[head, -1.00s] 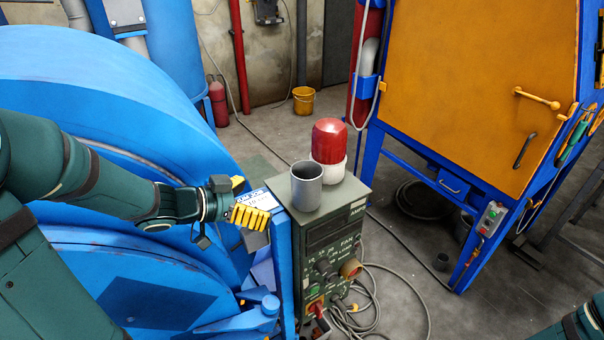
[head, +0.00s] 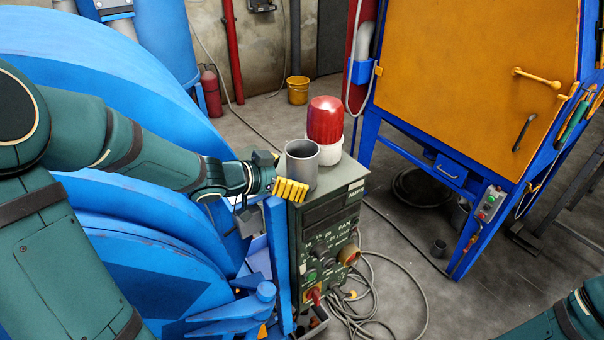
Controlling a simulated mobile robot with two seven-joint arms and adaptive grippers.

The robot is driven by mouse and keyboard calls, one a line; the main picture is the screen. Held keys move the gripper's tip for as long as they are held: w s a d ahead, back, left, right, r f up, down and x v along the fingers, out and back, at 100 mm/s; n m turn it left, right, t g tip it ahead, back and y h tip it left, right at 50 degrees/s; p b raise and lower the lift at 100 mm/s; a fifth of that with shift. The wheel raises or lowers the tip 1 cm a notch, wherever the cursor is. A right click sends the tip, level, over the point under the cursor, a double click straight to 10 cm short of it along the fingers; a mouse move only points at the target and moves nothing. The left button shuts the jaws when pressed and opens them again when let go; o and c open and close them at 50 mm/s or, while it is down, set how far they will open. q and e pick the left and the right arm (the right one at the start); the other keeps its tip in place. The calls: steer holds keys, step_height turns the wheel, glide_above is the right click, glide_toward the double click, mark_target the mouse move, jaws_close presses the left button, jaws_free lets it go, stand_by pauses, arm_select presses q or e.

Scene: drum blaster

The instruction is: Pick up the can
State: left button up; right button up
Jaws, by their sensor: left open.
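The can (head: 302,166), a grey open-topped cylinder, stands upright on top of the green control box (head: 330,235). My left gripper (head: 290,188) is open at the can's left side. Its near yellow finger lies in front of the can's lower left edge. Its other finger is mostly hidden, so I cannot tell whether it lies behind the can or whether anything touches. My right arm only just shows at the lower right corner, and its gripper is outside the view.
A red beacon with a white base (head: 325,130) stands right behind the can on the same box. A blue post (head: 279,260) rises at the box's left, beside the large blue drum machine (head: 110,90). An orange cabinet (head: 470,80) stands at the right, with cables on the floor.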

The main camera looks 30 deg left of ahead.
mark_target(302, 175)
arm_select(q)
steer(key=b+x, duration=0.1)
steer(key=x, duration=0.2)
steer(key=shift+w+d+f, duration=0.1)
steer(key=shift+f, duration=0.05)
steer(key=c, duration=1.3)
